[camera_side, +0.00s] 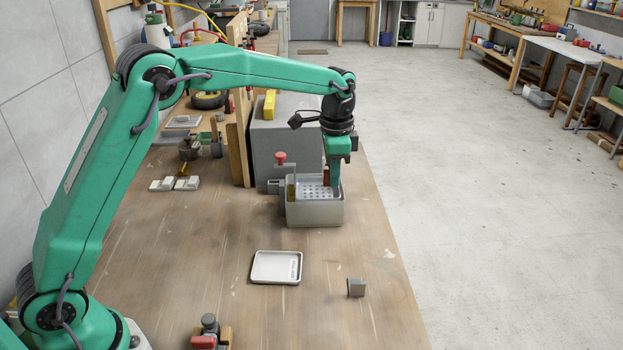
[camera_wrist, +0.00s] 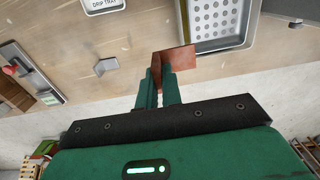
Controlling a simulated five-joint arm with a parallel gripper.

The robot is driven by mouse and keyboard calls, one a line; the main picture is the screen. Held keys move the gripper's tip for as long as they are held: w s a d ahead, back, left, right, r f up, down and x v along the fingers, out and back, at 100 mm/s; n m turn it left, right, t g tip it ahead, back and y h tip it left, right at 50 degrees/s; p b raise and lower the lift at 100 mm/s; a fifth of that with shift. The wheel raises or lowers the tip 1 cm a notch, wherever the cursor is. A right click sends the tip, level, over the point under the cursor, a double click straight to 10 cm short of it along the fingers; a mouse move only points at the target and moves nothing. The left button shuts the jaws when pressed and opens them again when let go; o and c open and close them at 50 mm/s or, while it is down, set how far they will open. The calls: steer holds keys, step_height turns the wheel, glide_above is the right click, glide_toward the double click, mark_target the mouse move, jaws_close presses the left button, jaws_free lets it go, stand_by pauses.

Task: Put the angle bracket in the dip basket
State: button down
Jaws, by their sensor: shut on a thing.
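A rust-brown angle bracket (camera_wrist: 172,62) is held between the finger ends of my gripper (camera_wrist: 158,85) in the wrist view. In the side view my gripper (camera_side: 333,182) is pointed down at the right part of the dip basket, with the brown bracket (camera_side: 326,176) partly hidden beside the fingers. The dip basket (camera_side: 314,216) is a grey box with a perforated floor. Its rim also shows at the upper right of the wrist view (camera_wrist: 225,46), just past the bracket. I cannot tell whether the bracket touches the basket.
A white drip tray (camera_side: 276,268) lies nearer on the bench. A small grey angled piece (camera_side: 356,288) stands to its right, near the bench edge. A large grey box (camera_side: 285,135) stands behind the basket.

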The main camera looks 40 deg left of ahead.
steer(key=w+a+f, duration=0.1)
steer(key=a, duration=0.1)
steer(key=w+a+f, duration=0.2)
steer(key=a, duration=0.1)
steer(key=w+a+f, duration=0.1)
steer(key=a+f, duration=0.1)
steer(key=shift+w+a+f, duration=0.2)
steer(key=shift+w+a, duration=0.1)
steer(key=shift+a, duration=0.05)
steer(key=shift+f, duration=2)
steer(key=shift+f, duration=0.15)
steer(key=c, duration=1.8)
jaws_free()
steer(key=shift+c, duration=0.2)
step_height(320, 180, up, 12)
steer(key=shift+r, duration=0.2)
